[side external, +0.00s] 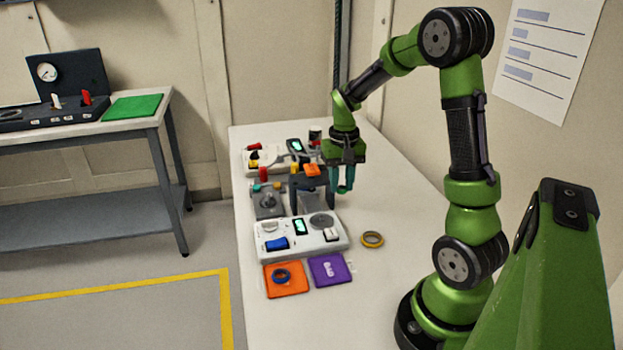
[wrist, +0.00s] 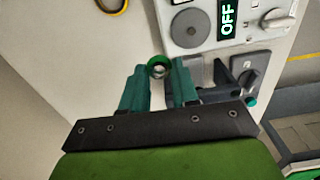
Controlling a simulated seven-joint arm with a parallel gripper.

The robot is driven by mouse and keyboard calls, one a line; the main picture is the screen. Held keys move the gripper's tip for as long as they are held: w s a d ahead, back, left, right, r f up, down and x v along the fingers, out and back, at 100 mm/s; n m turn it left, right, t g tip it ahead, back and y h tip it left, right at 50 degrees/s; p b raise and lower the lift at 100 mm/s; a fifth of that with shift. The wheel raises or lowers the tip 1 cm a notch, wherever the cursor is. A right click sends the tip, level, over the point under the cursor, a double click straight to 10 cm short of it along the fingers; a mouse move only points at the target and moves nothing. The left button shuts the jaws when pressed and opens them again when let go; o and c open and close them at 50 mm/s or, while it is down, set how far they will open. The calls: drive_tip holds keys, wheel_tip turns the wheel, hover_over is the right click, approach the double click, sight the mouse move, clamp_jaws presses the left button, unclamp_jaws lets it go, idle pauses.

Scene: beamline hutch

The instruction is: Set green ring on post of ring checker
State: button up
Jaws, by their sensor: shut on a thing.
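My gripper (wrist: 159,72) is shut on a small green ring (wrist: 158,61), held between the tips of its teal fingers. A pale, shiny patch shows through the ring; I cannot tell what it is. A white device (side external: 318,246) with a grey disc, a display and a blue switch stands nearer the camera. It also shows in the wrist view (wrist: 208,46), its display reading OFF. I cannot make out which part is the checker's post.
A yellow ring (side external: 372,239) lies right of the white device. An orange pad (side external: 295,290) bearing a blue ring and a purple pad (side external: 340,279) lie in front. A dark bracket (side external: 309,182) stands close to my gripper. The table's right side is clear.

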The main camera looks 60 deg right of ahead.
sight(321, 220)
drive_tip(key=w+a+n, duration=0.3)
drive_tip(key=a, duration=0.1)
drive_tip(key=shift+a+f, duration=0.2)
drive_tip(key=shift+f, duration=2.75)
drive_tip(key=shift+f, duration=0.6)
drive_tip(key=o, duration=1.1)
